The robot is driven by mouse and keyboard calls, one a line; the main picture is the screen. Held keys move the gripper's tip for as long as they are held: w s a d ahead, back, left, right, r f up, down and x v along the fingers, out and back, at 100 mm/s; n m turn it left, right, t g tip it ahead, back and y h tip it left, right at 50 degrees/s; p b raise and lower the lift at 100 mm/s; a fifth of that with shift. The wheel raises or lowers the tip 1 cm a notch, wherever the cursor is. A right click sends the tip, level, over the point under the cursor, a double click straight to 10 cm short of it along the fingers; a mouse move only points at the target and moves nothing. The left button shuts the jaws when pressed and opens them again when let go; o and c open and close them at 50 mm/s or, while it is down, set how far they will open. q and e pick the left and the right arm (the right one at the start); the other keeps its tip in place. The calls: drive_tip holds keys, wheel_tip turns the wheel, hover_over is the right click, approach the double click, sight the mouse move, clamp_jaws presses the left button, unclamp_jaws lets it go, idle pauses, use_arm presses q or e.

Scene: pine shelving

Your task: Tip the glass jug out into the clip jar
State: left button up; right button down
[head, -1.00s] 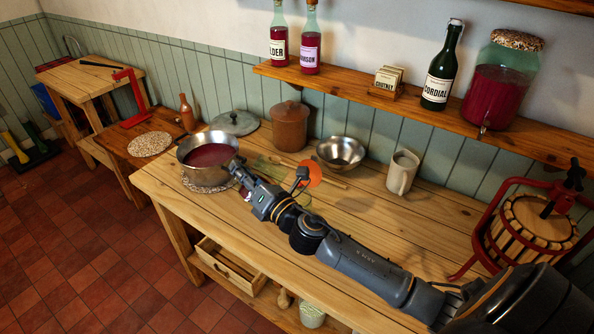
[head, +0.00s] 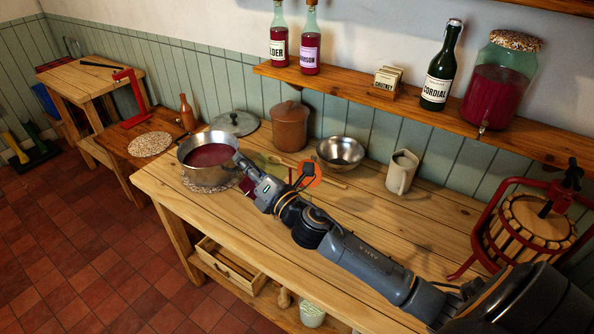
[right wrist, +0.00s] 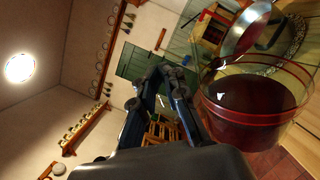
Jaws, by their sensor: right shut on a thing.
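My right gripper (head: 244,165) is over the left end of the bench, beside the steel pan. It is shut on the glass jug, which the arm mostly hides in the head view; dark red (head: 247,187) shows just below the gripper. In the right wrist view the glass jug (right wrist: 255,115) is close beside the dark fingers (right wrist: 165,78), with dark red liquid in it. An orange-red disc (head: 314,181), perhaps the clip jar's seal or lid, shows behind my arm. The jar's body is hidden, so I cannot tell how the jug stands to it. My left gripper is out of view.
The steel pan (head: 187,157) of red liquid sits on a round mat left of the gripper. A brown crock (head: 289,128), a steel bowl (head: 340,149) and a pale mug (head: 401,173) stand behind my arm. A red-framed press (head: 485,225) stands right. The front bench edge is clear.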

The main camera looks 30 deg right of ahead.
drive_tip(key=shift+w+d+r, duration=0.1)
drive_tip(key=shift+d+r, duration=0.05)
drive_tip(key=shift+r, duration=0.05)
drive_tip(key=shift+r+m, duration=0.2)
drive_tip(key=shift+m, duration=0.1)
drive_tip(key=shift+d+r+m, duration=0.15)
drive_tip(key=shift+d+m, duration=0.15)
drive_tip(key=shift+d+r+m, duration=0.1)
drive_tip(key=shift+r+m, duration=0.15)
drive_tip(key=shift+m, duration=0.05)
drive_tip(key=shift+d+h, duration=0.1)
drive_tip(key=shift+h, duration=0.2)
